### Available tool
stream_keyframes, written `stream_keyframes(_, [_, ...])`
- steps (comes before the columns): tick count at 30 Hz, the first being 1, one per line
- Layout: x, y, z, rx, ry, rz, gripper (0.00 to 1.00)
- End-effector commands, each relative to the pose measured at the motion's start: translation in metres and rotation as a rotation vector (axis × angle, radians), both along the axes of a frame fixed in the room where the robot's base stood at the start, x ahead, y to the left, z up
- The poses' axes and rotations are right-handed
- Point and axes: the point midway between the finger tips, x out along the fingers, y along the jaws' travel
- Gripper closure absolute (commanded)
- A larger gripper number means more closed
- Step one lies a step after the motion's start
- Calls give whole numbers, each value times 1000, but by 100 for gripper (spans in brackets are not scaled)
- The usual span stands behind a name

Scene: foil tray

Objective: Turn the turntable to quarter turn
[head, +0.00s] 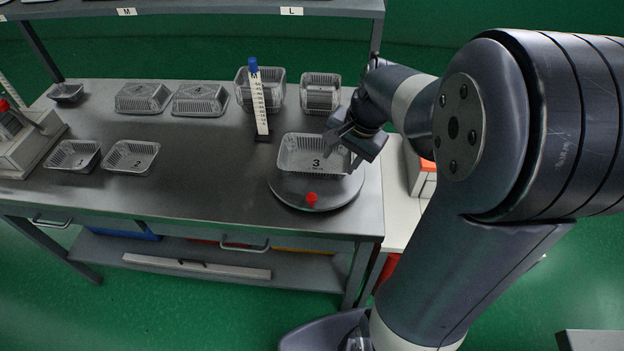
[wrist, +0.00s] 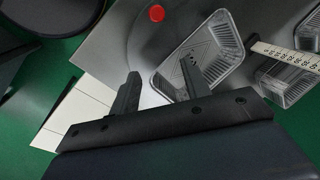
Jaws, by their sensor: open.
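The round grey turntable (head: 285,190) sits at the right end of the steel bench. A red knob (head: 311,198) stands near its front edge; the knob also shows in the wrist view (wrist: 157,13). A clear tray marked 3 (head: 300,152) rests on the turntable and also shows in the wrist view (wrist: 205,45). My gripper (head: 345,142) is open at the tray's right end. In the wrist view my gripper's fingers (wrist: 160,82) are spread near a tray corner, one overlapping it in the picture. I cannot tell whether they touch the tray.
A white ruler post with a blue top (head: 260,105) stands behind the turntable. Stacked trays (head: 320,92) are at the back. Trays 1 (head: 73,156) and 2 (head: 131,158) lie at the left. The bench (head: 215,165) is clear between tray 2 and the turntable.

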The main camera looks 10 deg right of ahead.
Motion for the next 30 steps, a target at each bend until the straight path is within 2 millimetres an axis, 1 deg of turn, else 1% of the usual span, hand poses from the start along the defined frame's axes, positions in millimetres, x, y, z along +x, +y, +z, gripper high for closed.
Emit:
stream_keyframes(1, [0, 12, 8, -12, 44, -26, 55])
stream_keyframes(3, [-1, 25, 9, -38, 101, -87, 55])
stream_keyframes(9, [-4, 53, 13, -124, 201, -249, 55])
stream_keyframes(12, [-5, 61, 13, -159, 221, -305, 55])
stream_keyframes(17, [-6, 66, 11, -182, 232, -351, 55])
stream_keyframes(20, [-6, 66, 2, -184, 233, -357, 55])
stream_keyframes(23, [-7, 66, -13, -184, 236, -357, 55])
stream_keyframes(30, [-7, 66, -59, -183, 236, -356, 55])
